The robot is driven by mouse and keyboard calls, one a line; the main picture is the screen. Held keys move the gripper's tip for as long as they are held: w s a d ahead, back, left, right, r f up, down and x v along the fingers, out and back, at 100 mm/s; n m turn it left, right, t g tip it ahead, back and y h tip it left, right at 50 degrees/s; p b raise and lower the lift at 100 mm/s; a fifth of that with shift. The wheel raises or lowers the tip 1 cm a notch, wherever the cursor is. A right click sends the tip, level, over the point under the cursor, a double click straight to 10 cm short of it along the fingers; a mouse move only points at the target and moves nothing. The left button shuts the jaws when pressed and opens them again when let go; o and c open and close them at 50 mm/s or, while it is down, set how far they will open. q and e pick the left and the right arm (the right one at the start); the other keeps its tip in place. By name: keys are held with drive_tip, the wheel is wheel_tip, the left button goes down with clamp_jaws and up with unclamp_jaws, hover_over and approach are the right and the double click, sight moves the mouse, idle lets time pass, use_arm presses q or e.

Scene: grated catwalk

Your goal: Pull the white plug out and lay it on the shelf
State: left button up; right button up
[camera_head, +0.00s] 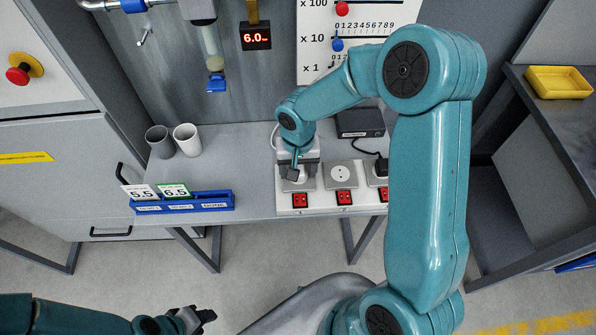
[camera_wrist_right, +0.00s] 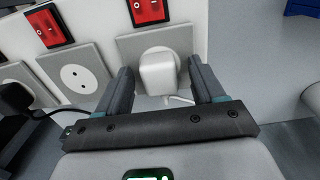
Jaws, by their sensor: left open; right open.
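The white plug (camera_wrist_right: 158,73) sits in the end socket of the white socket strip (camera_head: 320,211), with a red switch beside it. In the right wrist view the two fingers of my right gripper (camera_wrist_right: 160,68) are open, one on each side of the plug; I cannot tell whether they touch it. In the head view my right gripper (camera_head: 297,172) is over the strip's left socket and mostly hides the plug. A white cord (camera_wrist_right: 180,99) shows by the plug. The strip stands on a grey shelf (camera_head: 250,140). My left gripper (camera_head: 195,319) is open and empty, low in front of the shelf.
Two cups, one grey (camera_head: 160,142) and one white (camera_head: 187,140), stand at the shelf's left. A blue card holder (camera_head: 183,204) lies at the front left. A black plug (camera_head: 381,168) and black box (camera_head: 360,123) are to the right. Bare shelf lies between cups and strip.

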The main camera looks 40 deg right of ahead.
drive_tip(key=shift+b, duration=0.55)
idle(0.5)
clamp_jaws()
drive_tip(key=shift+r+p, duration=1.75)
drive_tip(key=shift+r, duration=1.3)
